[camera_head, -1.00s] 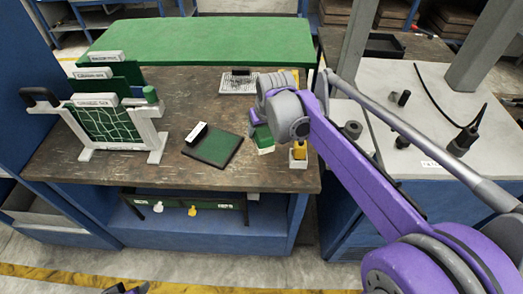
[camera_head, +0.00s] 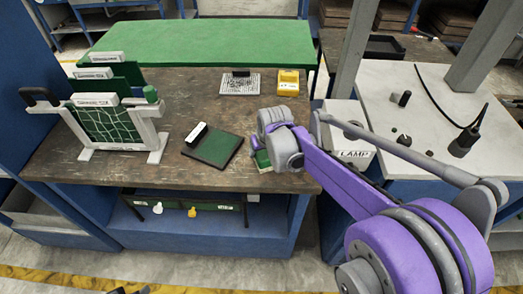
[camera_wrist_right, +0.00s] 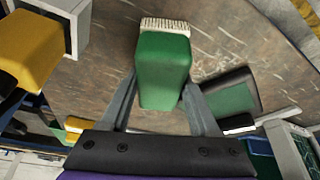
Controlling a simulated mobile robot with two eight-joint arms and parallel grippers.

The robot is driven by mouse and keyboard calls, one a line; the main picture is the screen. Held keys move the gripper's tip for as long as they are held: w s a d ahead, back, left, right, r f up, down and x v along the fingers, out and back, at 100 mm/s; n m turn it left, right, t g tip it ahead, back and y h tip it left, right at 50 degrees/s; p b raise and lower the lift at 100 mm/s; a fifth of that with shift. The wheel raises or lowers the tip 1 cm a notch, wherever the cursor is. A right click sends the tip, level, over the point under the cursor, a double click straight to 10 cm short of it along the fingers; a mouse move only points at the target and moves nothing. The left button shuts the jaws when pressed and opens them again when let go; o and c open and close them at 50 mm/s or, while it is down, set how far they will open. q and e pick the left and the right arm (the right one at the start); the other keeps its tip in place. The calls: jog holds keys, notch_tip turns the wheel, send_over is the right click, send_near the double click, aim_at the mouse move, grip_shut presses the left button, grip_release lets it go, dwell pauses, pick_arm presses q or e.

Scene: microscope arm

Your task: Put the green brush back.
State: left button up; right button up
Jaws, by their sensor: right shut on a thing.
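The green brush (camera_wrist_right: 163,75), a green block with pale bristles, is between the fingers of my right gripper (camera_wrist_right: 160,95), which is shut on it. In the head view the brush (camera_head: 262,160) shows partly behind the purple arm, over the right front part of the wooden bench (camera_head: 190,182). Whether its bristles touch the bench cannot be told. In the right wrist view a yellow block (camera_wrist_right: 28,45) sits in a grey holder (camera_wrist_right: 75,30) at the left. Only small dark tips, likely my left gripper (camera_head: 130,290), show at the bottom edge of the head view.
A green pad with a black rim (camera_head: 217,148) lies left of the brush. A white rack with green panels (camera_head: 110,120) stands at the bench's left. A yellow box (camera_head: 288,82) and a speckled plate (camera_head: 240,84) are at the back. A box marked LAMP (camera_head: 352,154) is behind the arm.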

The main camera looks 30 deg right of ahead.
jog(key=o, duration=1.2)
jog(key=shift+f, duration=0.1)
jog(key=shift+r, duration=0.3)
jog(key=p+v, duration=0.1)
jog(key=v, duration=0.9)
jog(key=shift+s+r, duration=0.1)
jog(key=shift+r, duration=0.15)
jog(key=shift+s+r, duration=0.15)
jog(key=shift+r, duration=0.2)
jog(key=s+a+f+n, duration=0.1)
jog(key=s+a+f, duration=0.3)
jog(key=s, duration=0.4)
jog(key=s+a+f, duration=0.5)
jog(key=s+f, duration=0.2)
jog(key=s, duration=0.2)
jog(key=shift+a+n+t+y, duration=0.3)
jog(key=shift+n+y, duration=0.1)
jog(key=shift+s+r, duration=0.1)
jog(key=shift+s, duration=0.05)
